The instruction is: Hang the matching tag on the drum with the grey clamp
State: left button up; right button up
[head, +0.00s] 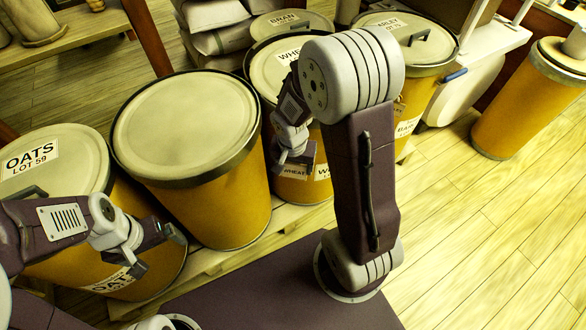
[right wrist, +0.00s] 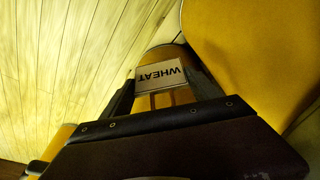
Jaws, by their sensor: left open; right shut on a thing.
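My right gripper (head: 296,158) is shut on a tag (head: 292,173) reading WHEAT, in front of the drum with the WHEAT label (head: 285,58). In the right wrist view the tag (right wrist: 161,75) appears upside down between the fingers (right wrist: 162,92). I cannot tell whether it touches the drum. My right arm hides much of this drum. My left gripper (head: 156,252) is open and empty by the drum labelled OATS LOT 59 (head: 60,160). No grey clamp can be made out clearly.
A blank-lidded drum (head: 190,125) stands between the OATS and WHEAT drums. A BRAN drum (head: 290,22) is behind. A barley drum (head: 425,62) with a small tag (head: 399,107) is at right. Another yellow drum (head: 530,105) stands far right.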

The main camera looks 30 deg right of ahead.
jog(key=w+d+f+p, duration=0.1)
jog(key=w+d, duration=0.3)
jog(key=w, duration=0.1)
jog(key=shift+f+p, duration=0.2)
jog(key=shift+p, duration=0.1)
dwell(0.4)
jog(key=shift+w, duration=0.15)
jog(key=o, duration=1.4)
jog(key=shift+o, duration=0.2)
jog(key=r+p, duration=0.1)
jog(key=r, duration=0.2)
jog(key=s+r+p, duration=0.1)
jog(key=r, duration=0.2)
jog(key=a+r+p, duration=0.1)
jog(key=r+p, duration=0.1)
jog(key=r, duration=0.1)
jog(key=shift+s, duration=0.2)
